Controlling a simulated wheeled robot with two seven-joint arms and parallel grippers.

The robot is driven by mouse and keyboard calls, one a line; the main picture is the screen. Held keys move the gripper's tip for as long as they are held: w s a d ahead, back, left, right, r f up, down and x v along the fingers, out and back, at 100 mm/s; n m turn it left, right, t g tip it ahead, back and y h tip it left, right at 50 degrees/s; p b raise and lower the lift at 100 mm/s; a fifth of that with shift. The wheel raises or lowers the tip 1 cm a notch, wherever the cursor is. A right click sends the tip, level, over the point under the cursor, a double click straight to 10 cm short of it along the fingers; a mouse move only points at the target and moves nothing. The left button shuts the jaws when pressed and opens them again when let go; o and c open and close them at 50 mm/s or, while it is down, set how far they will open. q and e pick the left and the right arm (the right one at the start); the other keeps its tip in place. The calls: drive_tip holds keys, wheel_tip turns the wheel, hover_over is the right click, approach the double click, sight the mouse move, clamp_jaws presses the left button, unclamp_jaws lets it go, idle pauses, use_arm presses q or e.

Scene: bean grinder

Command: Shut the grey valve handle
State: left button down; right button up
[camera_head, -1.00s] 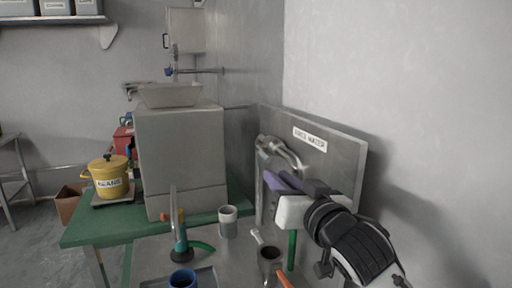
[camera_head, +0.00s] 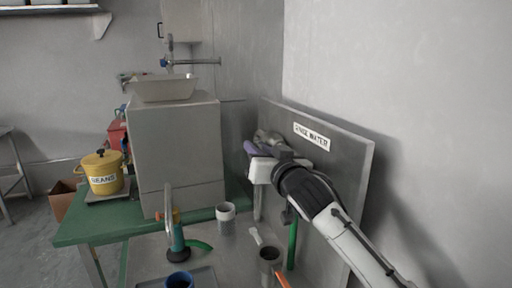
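The grey metal valve and pipework (camera_head: 270,137) are on the grey panel labelled RINSE WATER at the right wall. My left gripper is out of view.
The RINSE WATER panel (camera_head: 345,160) stands behind my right arm. Below are a white-rimmed cup (camera_head: 225,211), a dark cup (camera_head: 269,254), a blue cup (camera_head: 179,280) and a green upright tube (camera_head: 292,243). A large grey box (camera_head: 180,150) stands left of the panel.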

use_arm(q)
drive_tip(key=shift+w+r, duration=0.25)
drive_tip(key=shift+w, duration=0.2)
use_arm(e)
drive_tip(key=shift+w+a, duration=0.15)
drive_tip(key=shift+w, duration=0.35)
clamp_jaws()
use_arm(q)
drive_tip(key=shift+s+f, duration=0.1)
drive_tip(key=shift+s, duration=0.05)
